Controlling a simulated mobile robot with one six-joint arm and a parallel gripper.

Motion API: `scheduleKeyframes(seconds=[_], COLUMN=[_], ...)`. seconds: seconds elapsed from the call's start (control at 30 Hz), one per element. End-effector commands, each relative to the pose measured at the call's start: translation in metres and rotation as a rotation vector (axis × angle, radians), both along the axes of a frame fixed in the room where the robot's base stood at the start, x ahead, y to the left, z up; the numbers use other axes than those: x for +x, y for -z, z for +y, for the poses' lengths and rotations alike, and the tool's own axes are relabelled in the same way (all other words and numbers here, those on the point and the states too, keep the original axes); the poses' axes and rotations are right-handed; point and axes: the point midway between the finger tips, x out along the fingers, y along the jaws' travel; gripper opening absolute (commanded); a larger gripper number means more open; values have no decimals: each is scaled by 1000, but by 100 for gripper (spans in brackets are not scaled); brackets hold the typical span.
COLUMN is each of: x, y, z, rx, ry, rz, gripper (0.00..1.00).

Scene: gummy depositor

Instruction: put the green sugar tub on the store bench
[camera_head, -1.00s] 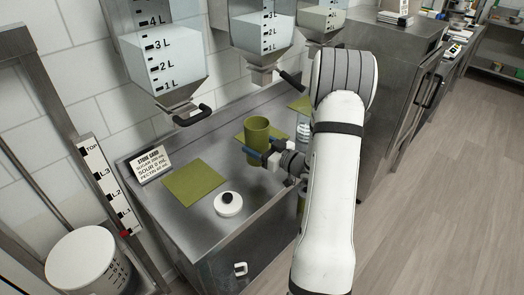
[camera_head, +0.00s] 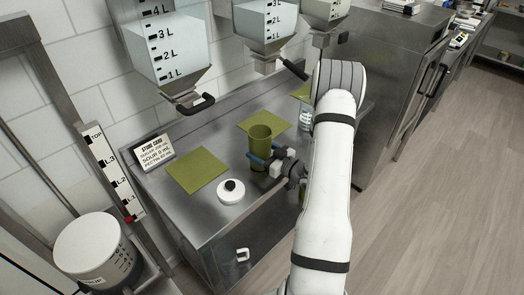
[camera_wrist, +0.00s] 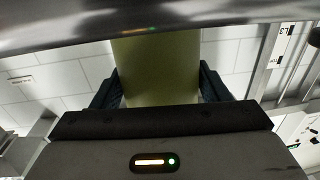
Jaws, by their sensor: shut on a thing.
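The green sugar tub (camera_head: 261,137) stands upright in my gripper over the steel bench, in front of a green mat (camera_head: 278,121). My gripper (camera_head: 260,159) is shut around the tub's side, coming from the right. In the wrist view the tub (camera_wrist: 158,70) fills the space between the dark fingers (camera_wrist: 160,88). I cannot tell whether the tub's base touches the bench.
An empty green mat (camera_head: 197,170) lies at left, with a white lid with a black knob (camera_head: 231,191) in front of it. A clear bottle (camera_head: 306,118) stands behind my arm. Hoppers with black handles (camera_head: 195,104) overhang the back. A white bucket (camera_head: 88,245) is at lower left.

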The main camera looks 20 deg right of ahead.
Motion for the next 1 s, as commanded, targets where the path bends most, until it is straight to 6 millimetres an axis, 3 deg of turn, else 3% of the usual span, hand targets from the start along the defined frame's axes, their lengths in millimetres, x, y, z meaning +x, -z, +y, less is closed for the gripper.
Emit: scheduleKeyframes(seconds=[0.13,0.17,0.4,0.77,1.0], x=[0,0,0,0,-40], y=[4,4,3,-2,3], z=[0,0,-1,-1,-22], rx=[0,0,0,0,0], ry=[0,0,1,2,8], rz=[-1,0,1,1,1], gripper=[22,69,89,90,90])
